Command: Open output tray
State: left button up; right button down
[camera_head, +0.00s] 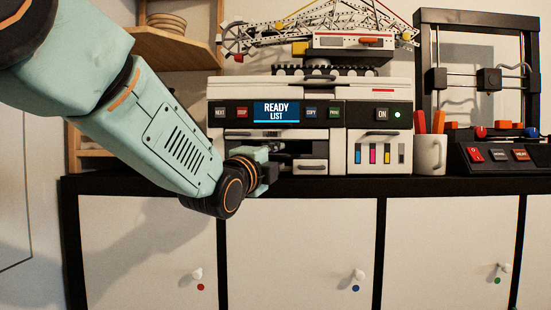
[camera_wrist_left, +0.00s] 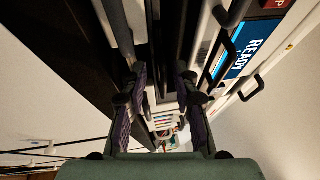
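The printer (camera_head: 330,118) is white and black with a lit screen reading "READY LIST". Low on its front is a dark opening, with a light tray front (camera_head: 312,161) bearing a dark handle (camera_head: 310,168). My left gripper (camera_head: 274,154) is at the printer's lower front, just left of that handle, and hides part of the front. In the left wrist view its two purple-padded fingers (camera_wrist_left: 160,85) stand apart with a gap between them. I see nothing clearly held, and contact with the tray cannot be told. My right gripper is not in view.
A white mug (camera_head: 429,154) with orange-handled items stands right of the printer, beside a black 3D printer (camera_head: 490,150). A model crane (camera_head: 330,40) sits on top. White cabinet doors (camera_head: 298,240) with knobs are below the dark shelf. A wooden shelf (camera_head: 170,47) hangs upper left.

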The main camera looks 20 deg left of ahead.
pick_arm(q)
jog(key=shift+s+d+r, duration=0.2)
jog(key=shift+d+r, duration=0.05)
jog(key=shift+d, duration=0.15)
jog(key=shift+s+a, duration=0.2)
jog(key=shift+c, duration=0.5)
jog(key=shift+a, duration=0.1)
jog(key=shift+c, duration=0.8)
jog(key=shift+w+f, duration=0.1)
jog(key=shift+w, duration=0.25)
jog(key=shift+c, duration=1.4)
grip_shut()
jog(key=shift+r, duration=0.25)
